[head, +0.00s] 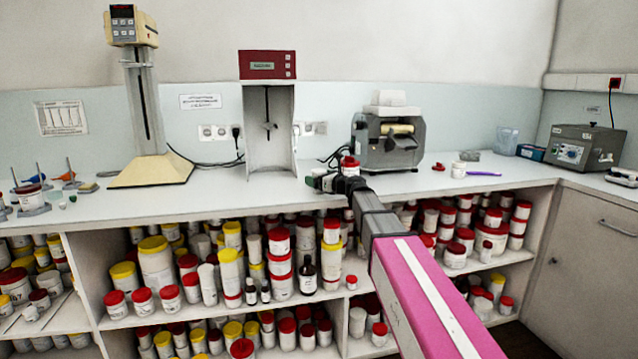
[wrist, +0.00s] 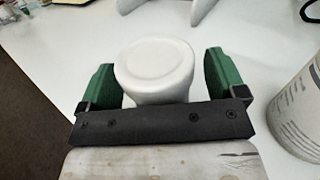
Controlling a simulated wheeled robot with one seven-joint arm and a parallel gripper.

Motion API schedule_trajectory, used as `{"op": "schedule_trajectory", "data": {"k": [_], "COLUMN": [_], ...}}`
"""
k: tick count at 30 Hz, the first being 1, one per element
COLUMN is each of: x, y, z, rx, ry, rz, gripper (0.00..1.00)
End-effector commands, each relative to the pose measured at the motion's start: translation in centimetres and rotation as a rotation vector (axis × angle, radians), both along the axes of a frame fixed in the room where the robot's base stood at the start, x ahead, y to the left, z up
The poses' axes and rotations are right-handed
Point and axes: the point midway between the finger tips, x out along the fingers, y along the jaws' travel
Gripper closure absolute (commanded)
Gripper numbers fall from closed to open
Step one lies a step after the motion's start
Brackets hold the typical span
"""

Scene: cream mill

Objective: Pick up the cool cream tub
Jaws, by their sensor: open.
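A white tub (wrist: 155,70) with a plain pale top stands between the two green fingers of my gripper (wrist: 163,80) in the wrist view. The fingers are open, one on each side, with a visible gap to the tub. No label on it can be read, so I cannot tell from its marking that it is the cool cream tub. In the head view my gripper (head: 326,182) is low over the counter's front edge, and this tub is not clearly visible there. A red-lidded white tub (head: 350,163) shows right beside the gripper.
A labelled white container (wrist: 298,112) stands close to the right finger. On the counter (head: 240,195) are a grey roller mill (head: 388,140), a red-topped stand (head: 268,120) and a tall cream device (head: 150,170). A small white jar (head: 458,169) stands right. Shelves below hold many tubs.

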Motion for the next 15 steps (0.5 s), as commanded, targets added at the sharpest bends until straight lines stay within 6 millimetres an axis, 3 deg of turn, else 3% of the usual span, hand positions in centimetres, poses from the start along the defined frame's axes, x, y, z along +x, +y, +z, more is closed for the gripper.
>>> {"op": "schedule_trajectory", "data": {"k": [6, 11, 15], "x": [0.02, 0.02, 0.03], "y": [0.04, 0.04, 0.03], "z": [0.0, 0.0, 0.01], "rx": [0.0, 0.0, 0.0], "ry": [0.0, 0.0, 0.0], "rz": [-0.001, -0.001, -0.001], "gripper": [0.14, 0.66, 0.67]}}
